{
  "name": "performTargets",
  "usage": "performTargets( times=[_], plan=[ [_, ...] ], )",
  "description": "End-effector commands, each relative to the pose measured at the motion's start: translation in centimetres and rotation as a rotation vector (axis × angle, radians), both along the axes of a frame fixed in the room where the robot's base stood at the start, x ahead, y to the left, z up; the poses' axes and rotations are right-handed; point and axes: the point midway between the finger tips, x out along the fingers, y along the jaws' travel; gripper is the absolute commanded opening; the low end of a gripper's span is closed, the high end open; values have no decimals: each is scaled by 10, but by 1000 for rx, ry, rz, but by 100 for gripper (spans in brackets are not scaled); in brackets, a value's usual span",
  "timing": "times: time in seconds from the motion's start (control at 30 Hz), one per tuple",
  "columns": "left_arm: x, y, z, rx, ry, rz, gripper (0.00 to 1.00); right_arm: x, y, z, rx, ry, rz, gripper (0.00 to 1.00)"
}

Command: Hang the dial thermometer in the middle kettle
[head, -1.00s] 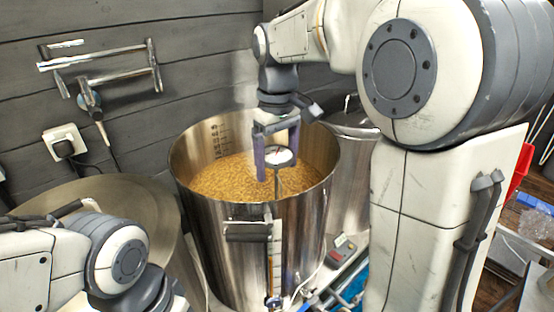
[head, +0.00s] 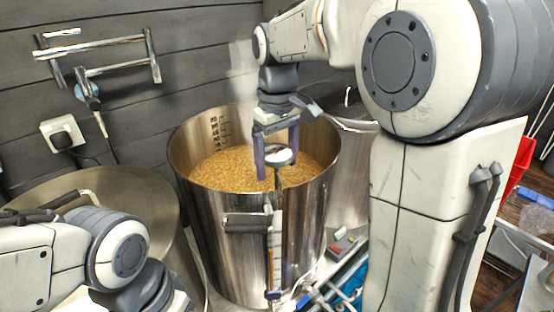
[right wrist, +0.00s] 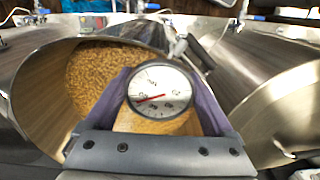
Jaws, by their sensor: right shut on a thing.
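The middle kettle (head: 305,225) is a tall steel pot, open and full of golden grain mash (head: 225,172). My right gripper (head: 276,155) points down over its near part and is shut on the dial thermometer (head: 281,156). The thermometer has a round white face with a red needle, seen between my purple fingers in the right wrist view (right wrist: 160,91). Its thin stem hangs down at the near rim, above the kettle's front handle. I cannot tell whether the stem is inside the wall or touches the rim. My left gripper is out of view; only my left arm shows.
A lidded kettle (head: 145,205) stands at left, and another kettle (head: 350,170) at right, partly behind my right arm. A wall rack (head: 100,60) and a socket (head: 63,134) are behind. A small red-grey device (head: 342,247) lies beside the middle kettle's base.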

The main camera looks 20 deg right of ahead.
Motion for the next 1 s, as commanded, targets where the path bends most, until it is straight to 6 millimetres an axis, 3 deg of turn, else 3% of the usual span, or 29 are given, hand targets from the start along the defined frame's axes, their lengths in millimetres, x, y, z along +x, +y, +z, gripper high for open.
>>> performTargets(
  times=[0.7,1.0],
  plan=[
    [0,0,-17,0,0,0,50,0,0,-25,0,1,0,21],
    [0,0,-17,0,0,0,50,0,0,-26,0,0,0,21]
  ],
)
